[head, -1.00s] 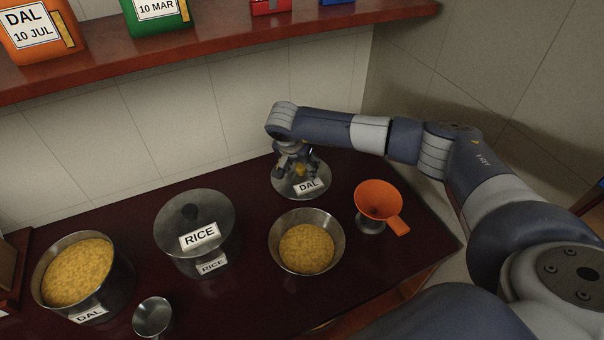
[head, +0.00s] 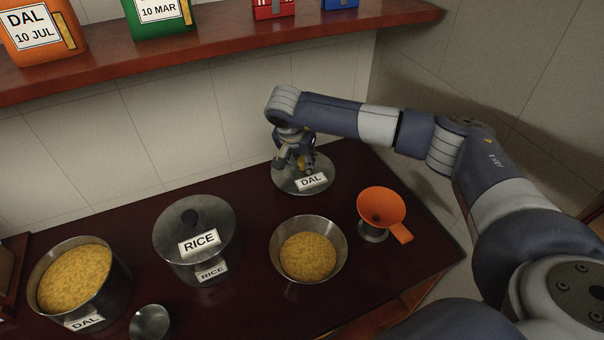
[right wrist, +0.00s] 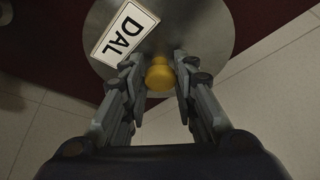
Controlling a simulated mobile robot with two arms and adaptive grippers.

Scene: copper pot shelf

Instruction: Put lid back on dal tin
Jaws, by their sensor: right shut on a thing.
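The dal tin (head: 118,291) stands open at the left of the counter, full of yellow dal, with a DAL label on its front. The round grey metal lid (head: 322,170) with its own DAL label is at the back right of the counter, under my right gripper (head: 297,164). In the right wrist view the fingers are shut on the lid's yellow knob (right wrist: 159,76), and the lid's plate (right wrist: 195,28) lies below them. The lid seems slightly above the counter. My left gripper is not in view.
A lidded rice tin (head: 163,255) stands between the dal tin and a metal bowl of dal (head: 341,262). An orange funnel (head: 381,204) is at the right, and a small metal cup (head: 150,322) at the front. A shelf (head: 230,45) with several containers overhangs the back.

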